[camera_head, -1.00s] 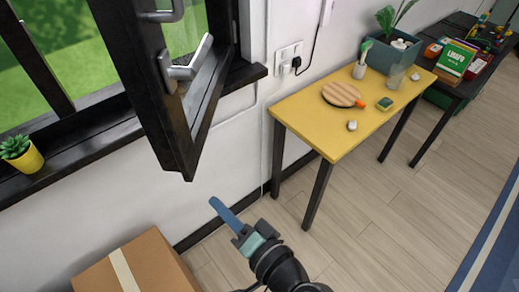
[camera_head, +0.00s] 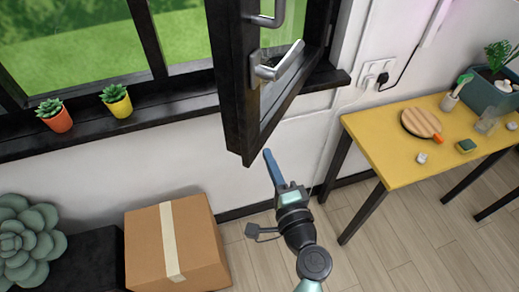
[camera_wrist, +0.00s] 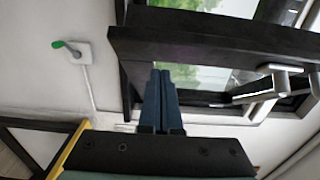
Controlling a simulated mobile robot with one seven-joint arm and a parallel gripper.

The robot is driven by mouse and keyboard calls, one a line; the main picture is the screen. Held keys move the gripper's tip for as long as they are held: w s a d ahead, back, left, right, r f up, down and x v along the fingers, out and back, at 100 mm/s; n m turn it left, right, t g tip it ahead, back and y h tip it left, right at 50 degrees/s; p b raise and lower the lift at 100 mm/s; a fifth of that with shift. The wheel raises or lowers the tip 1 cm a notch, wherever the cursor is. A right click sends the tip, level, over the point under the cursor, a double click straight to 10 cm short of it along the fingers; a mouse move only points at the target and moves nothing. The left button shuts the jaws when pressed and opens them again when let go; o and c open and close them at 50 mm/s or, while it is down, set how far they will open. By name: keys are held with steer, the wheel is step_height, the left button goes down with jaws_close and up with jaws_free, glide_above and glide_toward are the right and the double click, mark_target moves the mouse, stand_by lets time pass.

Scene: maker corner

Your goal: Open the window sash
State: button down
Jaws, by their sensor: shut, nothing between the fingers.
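The dark-framed window sash (camera_head: 236,92) stands swung inward from the window, at an angle to the wall. Its silver handle (camera_head: 279,66) is on the sash's side. My gripper (camera_head: 268,154) is shut and empty, its blue fingers pointing up close to the sash's lower corner; I cannot tell whether they touch it. In the wrist view, the shut fingers (camera_wrist: 159,76) point toward the sash (camera_wrist: 200,38), whose lower rail crosses the top. The handle (camera_wrist: 280,82) shows there at the right.
Two potted succulents, orange (camera_head: 54,114) and yellow (camera_head: 117,100), stand on the sill left of the sash. A cardboard box (camera_head: 200,240) is on the floor below. A yellow table (camera_head: 385,150) with small items stands at right. Floor between box and table is clear.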

mark_target(231, 139)
steer(key=shift+w+a+p, duration=0.15)
steer(key=shift+w+a, duration=0.15)
steer(key=shift+a, duration=0.3)
steer(key=shift+w+a+p, duration=0.15)
steer(key=shift+w+a, duration=0.1)
steer(key=shift+a, duration=0.35)
steer(key=w+a, duration=0.1)
steer(key=a, duration=0.1)
steer(key=w+a, duration=0.1)
steer(key=a, duration=0.1)
steer(key=w+a+b, duration=0.1)
steer(key=a, duration=0.1)
steer(key=shift+w, duration=0.1)
steer(key=shift+d, duration=0.1)
